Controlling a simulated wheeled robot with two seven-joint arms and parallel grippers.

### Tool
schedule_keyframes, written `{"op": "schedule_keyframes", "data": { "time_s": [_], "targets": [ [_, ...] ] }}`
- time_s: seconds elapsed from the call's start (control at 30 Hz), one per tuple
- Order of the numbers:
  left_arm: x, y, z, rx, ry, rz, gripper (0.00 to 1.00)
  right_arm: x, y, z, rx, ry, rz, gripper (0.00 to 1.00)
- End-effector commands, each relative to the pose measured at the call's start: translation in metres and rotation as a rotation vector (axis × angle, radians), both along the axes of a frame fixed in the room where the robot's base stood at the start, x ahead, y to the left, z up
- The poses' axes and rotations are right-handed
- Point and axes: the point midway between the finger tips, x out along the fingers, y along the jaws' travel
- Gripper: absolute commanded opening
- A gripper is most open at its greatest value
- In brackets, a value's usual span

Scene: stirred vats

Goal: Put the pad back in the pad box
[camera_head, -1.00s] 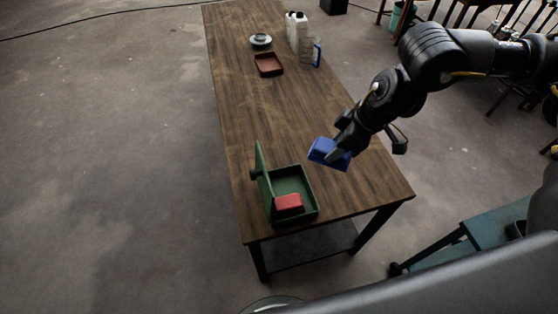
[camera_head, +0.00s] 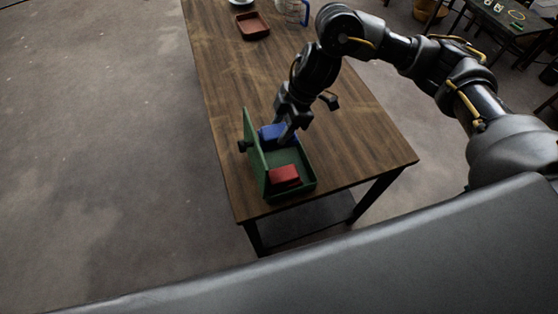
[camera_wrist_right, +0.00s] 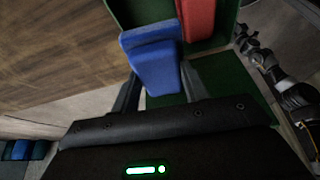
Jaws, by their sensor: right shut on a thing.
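The pad box is a green open box (camera_head: 300,165) with its lid standing up on the left side, near the table's front end. A red pad (camera_head: 284,175) lies in its near part. My right gripper (camera_head: 284,136) is shut on a blue pad (camera_head: 270,132) at the far part of the box. In the right wrist view the blue pad (camera_wrist_right: 155,65) sits between the two fingers, close beside the red pad (camera_wrist_right: 196,18). I cannot tell whether the blue pad touches the box floor. My left gripper is not in view.
The box stands on a long wooden table (camera_head: 350,150). A brown tray (camera_head: 252,26) and a blue-handled jug (camera_head: 293,10) are farther back. The table between tray and box is clear. The upright lid (camera_head: 254,150) borders the box's left side.

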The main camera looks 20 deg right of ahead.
Motion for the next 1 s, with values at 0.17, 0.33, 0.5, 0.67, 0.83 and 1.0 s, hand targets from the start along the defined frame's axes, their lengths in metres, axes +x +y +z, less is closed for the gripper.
{"op": "schedule_keyframes", "data": {
  "time_s": [0.17,0.33,0.5,0.67,0.83,1.0],
  "targets": [
    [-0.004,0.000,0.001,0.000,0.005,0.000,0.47,0.000,0.000,0.001,0.000,-0.002,0.003,0.23],
    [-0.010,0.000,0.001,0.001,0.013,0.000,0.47,0.000,0.000,-0.008,-0.001,0.002,0.001,0.23],
    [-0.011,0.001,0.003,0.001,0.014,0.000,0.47,-0.001,0.000,-0.036,0.000,0.003,0.000,0.23],
    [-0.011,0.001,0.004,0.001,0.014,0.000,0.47,0.000,0.000,-0.049,-0.001,0.000,0.001,0.23],
    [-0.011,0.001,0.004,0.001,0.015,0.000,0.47,0.000,0.000,-0.057,0.000,0.001,0.001,0.23],
    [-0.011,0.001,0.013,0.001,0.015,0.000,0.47,-0.001,0.000,-0.080,0.000,0.004,-0.001,0.23]
  ]
}}
